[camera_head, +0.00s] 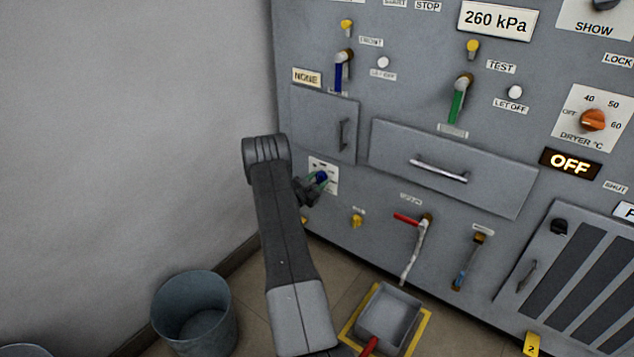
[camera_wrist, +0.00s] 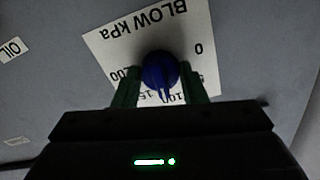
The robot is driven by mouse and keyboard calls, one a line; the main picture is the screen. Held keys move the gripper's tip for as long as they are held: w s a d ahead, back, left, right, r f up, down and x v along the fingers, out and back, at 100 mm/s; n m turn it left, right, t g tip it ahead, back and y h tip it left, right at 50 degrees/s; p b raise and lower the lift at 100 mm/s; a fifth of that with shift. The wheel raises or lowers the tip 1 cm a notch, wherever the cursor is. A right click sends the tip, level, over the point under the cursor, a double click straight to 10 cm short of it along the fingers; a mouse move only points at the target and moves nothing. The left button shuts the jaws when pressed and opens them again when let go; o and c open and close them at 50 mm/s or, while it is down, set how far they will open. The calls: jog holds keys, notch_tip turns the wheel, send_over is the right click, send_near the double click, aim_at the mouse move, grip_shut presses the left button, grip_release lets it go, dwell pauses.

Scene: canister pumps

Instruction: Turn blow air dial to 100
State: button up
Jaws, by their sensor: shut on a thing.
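The blow air dial is a blue knob (camera_wrist: 160,70) on a white plate marked "BLOW kPa" (camera_wrist: 125,45), which appears upside down in the wrist view. Those marks are partly covered, so the exact reading is unclear. My gripper (camera_wrist: 160,84) has its green fingers on both sides of the knob and is shut on it. In the head view, my gripper (camera_head: 315,184) is at the blue knob (camera_head: 321,177), below a small door.
A small door (camera_head: 325,120) with a handle is above the dial, and a wide drawer (camera_head: 450,168) is to its right. A yellow knob (camera_head: 356,221) and red-handled lever (camera_head: 408,219) sit lower right. A bucket (camera_head: 195,312) and grey tray (camera_head: 388,318) are on the floor.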

jog(key=shift+n, duration=0.4)
jog(key=o, duration=1)
jog(key=p+v, duration=0.3)
jog(key=v, duration=1)
jog(key=shift+s+a, duration=0.25)
jog(key=shift+s, duration=0.1)
jog(key=b+x, duration=0.3)
jog(key=x, duration=1)
jog(key=shift+w+d+f, duration=0.1)
jog(key=shift+w+d, duration=0.15)
jog(key=shift+w, duration=0.05)
